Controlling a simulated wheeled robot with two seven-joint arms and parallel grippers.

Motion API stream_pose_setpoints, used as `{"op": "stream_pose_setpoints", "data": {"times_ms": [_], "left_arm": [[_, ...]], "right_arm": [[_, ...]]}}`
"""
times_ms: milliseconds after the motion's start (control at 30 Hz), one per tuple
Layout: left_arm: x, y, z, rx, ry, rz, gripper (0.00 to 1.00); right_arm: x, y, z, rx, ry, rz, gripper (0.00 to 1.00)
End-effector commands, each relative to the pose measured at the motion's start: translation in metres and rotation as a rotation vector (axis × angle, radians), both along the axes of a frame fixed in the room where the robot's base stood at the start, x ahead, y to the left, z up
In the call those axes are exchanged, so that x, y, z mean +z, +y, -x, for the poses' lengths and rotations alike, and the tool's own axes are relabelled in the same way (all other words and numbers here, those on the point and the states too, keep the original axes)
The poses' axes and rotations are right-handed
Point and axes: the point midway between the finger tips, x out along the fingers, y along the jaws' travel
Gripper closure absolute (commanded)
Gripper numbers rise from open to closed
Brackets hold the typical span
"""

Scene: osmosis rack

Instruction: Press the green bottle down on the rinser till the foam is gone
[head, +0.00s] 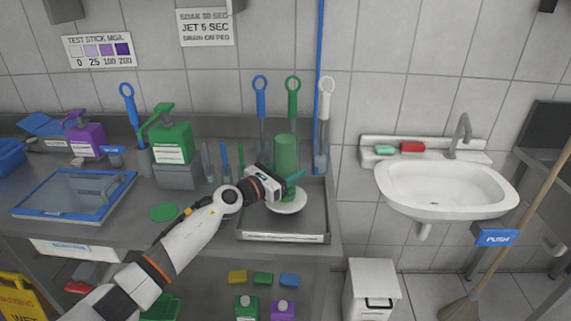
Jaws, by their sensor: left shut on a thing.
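A translucent green bottle (286,152) stands upright in line with the rinser, a pale round disc (288,205) in the grey steel tray (318,213). My left gripper (288,187) is shut on the green bottle's lower part, coming in from the left. The gripper hides the bottle's lower end, so I cannot tell whether it touches the disc. No foam can be made out at this size. My right gripper is not in view.
Blue, green and white brushes (326,100) stand behind the bottle. A green pump bottle (172,142) and a purple one (86,138) stand left. A blue-rimmed basin (72,192) is at far left. A white sink (440,190) hangs right.

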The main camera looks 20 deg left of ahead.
Motion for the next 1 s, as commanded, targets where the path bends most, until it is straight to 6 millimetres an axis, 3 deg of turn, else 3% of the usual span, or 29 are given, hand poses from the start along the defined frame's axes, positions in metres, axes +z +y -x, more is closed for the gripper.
{"op": "stream_pose_setpoints", "data": {"times_ms": [1000], "left_arm": [[-0.0076, -0.0001, 0.0003, -0.001, 0.003, -0.001, 0.69]], "right_arm": [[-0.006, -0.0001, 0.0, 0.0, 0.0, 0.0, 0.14]]}}
